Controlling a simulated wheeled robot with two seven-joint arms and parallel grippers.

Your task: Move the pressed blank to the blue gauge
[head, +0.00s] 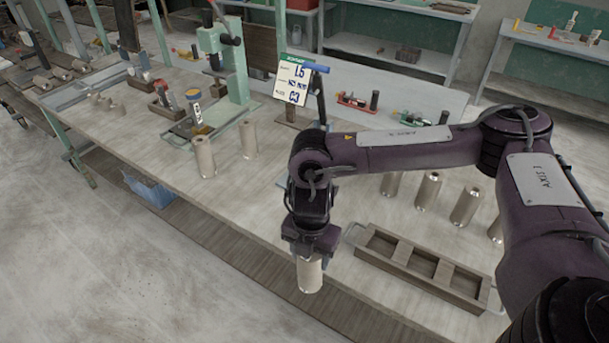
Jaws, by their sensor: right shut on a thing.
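My right gripper (311,248) points down and is shut on a beige metal cylindrical blank (309,279), near the front edge of the bench. The blank hangs upright below the fingers, left of the wooden tray; I cannot tell from its look whether it is the pressed one. I cannot clearly pick out a blue gauge. My left gripper is not in view.
A wooden tray (371,264) with three empty compartments lies right of the held blank. Upright cylinders (427,191) stand behind it; two more (204,158) stand left of centre. Red (357,102) and green (419,121) fixtures sit at the back. The bench's left-centre front is clear.

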